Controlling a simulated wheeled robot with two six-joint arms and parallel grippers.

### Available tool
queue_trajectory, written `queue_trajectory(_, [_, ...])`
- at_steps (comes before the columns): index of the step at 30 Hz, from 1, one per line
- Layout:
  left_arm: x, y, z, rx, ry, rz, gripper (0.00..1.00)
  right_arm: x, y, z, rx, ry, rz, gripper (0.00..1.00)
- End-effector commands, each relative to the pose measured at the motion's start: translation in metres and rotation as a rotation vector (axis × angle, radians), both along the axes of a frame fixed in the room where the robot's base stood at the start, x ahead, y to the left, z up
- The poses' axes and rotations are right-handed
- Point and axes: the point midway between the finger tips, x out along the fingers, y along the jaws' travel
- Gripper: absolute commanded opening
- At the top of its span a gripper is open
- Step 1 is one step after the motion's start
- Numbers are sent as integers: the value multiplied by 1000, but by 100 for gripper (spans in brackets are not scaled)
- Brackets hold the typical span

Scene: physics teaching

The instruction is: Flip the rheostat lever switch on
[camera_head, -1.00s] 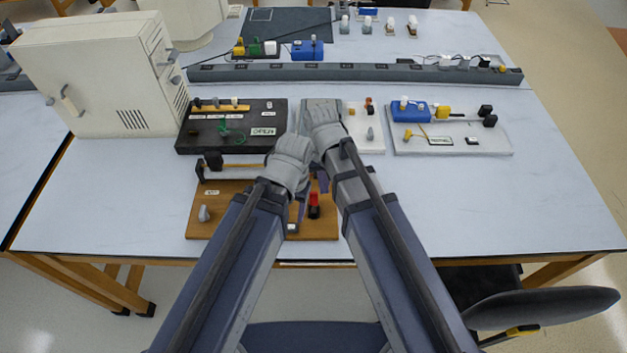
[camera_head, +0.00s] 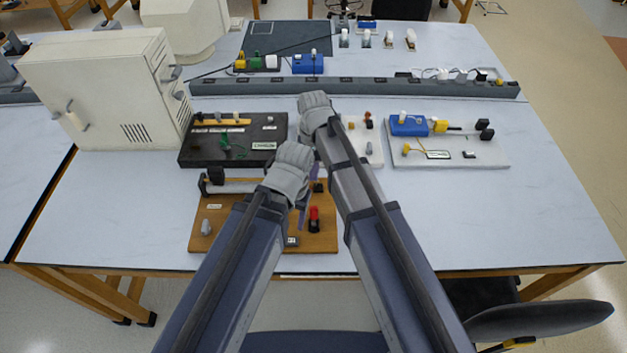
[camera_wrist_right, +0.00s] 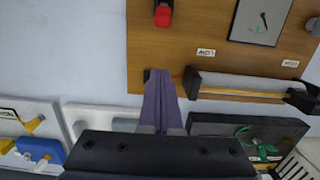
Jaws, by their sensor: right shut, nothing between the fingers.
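A wooden board (camera_head: 252,233) at the near middle of the table carries a long tube-shaped rheostat (camera_head: 236,187) along its far edge. A red-handled lever switch (camera_head: 314,218) on a dark base stands near its front right.
A black board (camera_head: 192,151) lies behind to the left and a white board (camera_head: 470,156) to the right. A cream cabinet (camera_head: 95,95) stands at left. A long grey rail (camera_head: 350,88) crosses behind. The right front tabletop is clear.

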Motion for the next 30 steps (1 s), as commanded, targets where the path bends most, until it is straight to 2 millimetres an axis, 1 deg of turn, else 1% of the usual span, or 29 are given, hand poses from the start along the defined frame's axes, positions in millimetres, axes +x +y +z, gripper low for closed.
queue_trajectory(1, [0, 0, -8, 0, 0, -1, 61, -1, 0, -8, 0, 0, 0, 0])
queue_trajectory(5, [0, 0, -23, 1, 0, -4, 61, -2, 0, -23, 0, 0, 0, 0])
queue_trajectory(12, [0, 0, -57, 1, 0, -7, 61, -5, 0, -57, 0, 0, 0, 0])
queue_trajectory(23, [0, 0, -98, 1, 0, -4, 61, -10, 0, -98, 0, 0, 0, 0])
queue_trajectory(25, [0, 0, -84, 1, 0, -4, 61, -22, -1, -84, 0, 0, 1, 0])
queue_trajectory(30, [0, 0, -75, 1, 0, -5, 61, -42, -1, -75, -1, 0, 1, 0])
